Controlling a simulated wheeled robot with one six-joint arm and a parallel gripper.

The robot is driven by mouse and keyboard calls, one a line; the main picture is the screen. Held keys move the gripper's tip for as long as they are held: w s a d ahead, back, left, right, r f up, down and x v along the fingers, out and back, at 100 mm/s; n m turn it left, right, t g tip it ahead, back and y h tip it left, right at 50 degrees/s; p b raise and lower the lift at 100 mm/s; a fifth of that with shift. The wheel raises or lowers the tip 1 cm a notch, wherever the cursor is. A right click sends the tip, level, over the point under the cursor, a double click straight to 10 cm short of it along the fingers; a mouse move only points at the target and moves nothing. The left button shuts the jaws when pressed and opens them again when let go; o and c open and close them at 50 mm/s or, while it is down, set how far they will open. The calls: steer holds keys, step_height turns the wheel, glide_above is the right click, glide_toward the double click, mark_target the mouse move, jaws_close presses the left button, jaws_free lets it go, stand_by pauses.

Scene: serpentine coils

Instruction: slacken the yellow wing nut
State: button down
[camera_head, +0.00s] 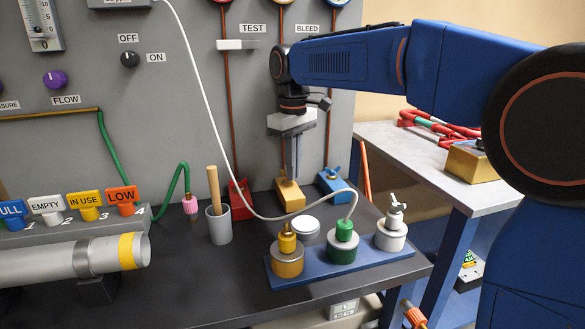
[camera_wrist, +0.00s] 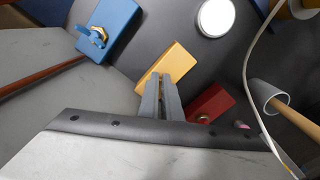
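The yellow block (camera_head: 291,197) sits at the foot of the middle red-brown pipe, at the back of the dark bench. It also shows in the wrist view (camera_wrist: 178,62). My gripper (camera_head: 291,177) points down directly over this block, its fingertips at or just above its top. In the wrist view my gripper's two fingers (camera_wrist: 161,82) stand close together with a narrow gap, over the block's near part. The yellow wing nut is hidden behind or between the fingers. I cannot tell whether they grip it.
A red block (camera_head: 240,199) stands left of the yellow one and a blue block with a blue wing nut (camera_head: 333,182) right. A grey cup with a wooden handle (camera_head: 219,224), a white cable (camera_head: 213,110) and a blue tray of weights (camera_head: 341,268) are nearby.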

steer(key=shift+f, duration=0.15)
stand_by(0.3)
steer(key=c, duration=2)
jaws_free()
steer(key=shift+r, duration=3.8)
